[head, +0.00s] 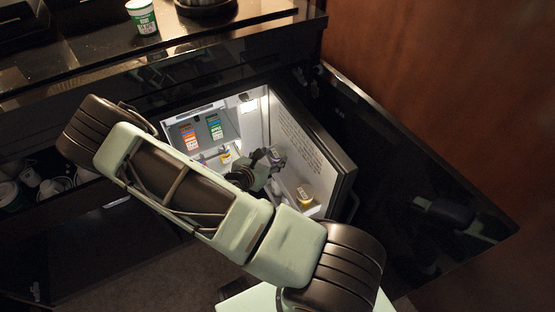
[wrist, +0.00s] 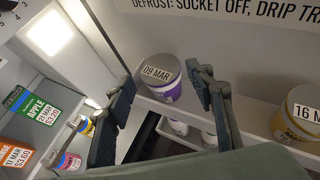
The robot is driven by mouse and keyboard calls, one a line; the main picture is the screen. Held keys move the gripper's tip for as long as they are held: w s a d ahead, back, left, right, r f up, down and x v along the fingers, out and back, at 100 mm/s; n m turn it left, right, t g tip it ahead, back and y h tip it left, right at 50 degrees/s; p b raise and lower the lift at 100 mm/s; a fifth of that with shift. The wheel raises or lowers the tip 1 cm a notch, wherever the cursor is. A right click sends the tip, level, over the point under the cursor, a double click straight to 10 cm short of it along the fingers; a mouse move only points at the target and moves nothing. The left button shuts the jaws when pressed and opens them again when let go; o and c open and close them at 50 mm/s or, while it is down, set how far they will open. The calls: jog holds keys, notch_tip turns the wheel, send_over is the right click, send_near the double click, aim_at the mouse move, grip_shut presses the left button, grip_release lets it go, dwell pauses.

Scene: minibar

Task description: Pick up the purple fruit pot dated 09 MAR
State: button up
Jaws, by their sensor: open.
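The purple fruit pot (wrist: 168,92) has a grey lid with a white 09 MAR label. It sits on the fridge door's shelf, upper middle of the wrist view. My gripper (wrist: 161,79) is open, one dark finger on each side of the pot in the picture. Gaps show between the pot and both fingers, the right one narrower. I cannot tell whether the fingertips reach fully around it. In the head view my gripper (head: 268,164) is inside the open minibar at the door, and the pot is small and partly hidden there.
A yellow pot (wrist: 297,115) labelled 16 M... stands to the right on the door shelf; it also shows in the head view (head: 305,196).

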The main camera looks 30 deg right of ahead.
jog(key=x, duration=0.2)
jog(key=shift+w+d+f, duration=0.15)
jog(key=shift+d, duration=0.1)
jog(key=c, duration=0.9)
jog(key=shift+c, duration=0.5)
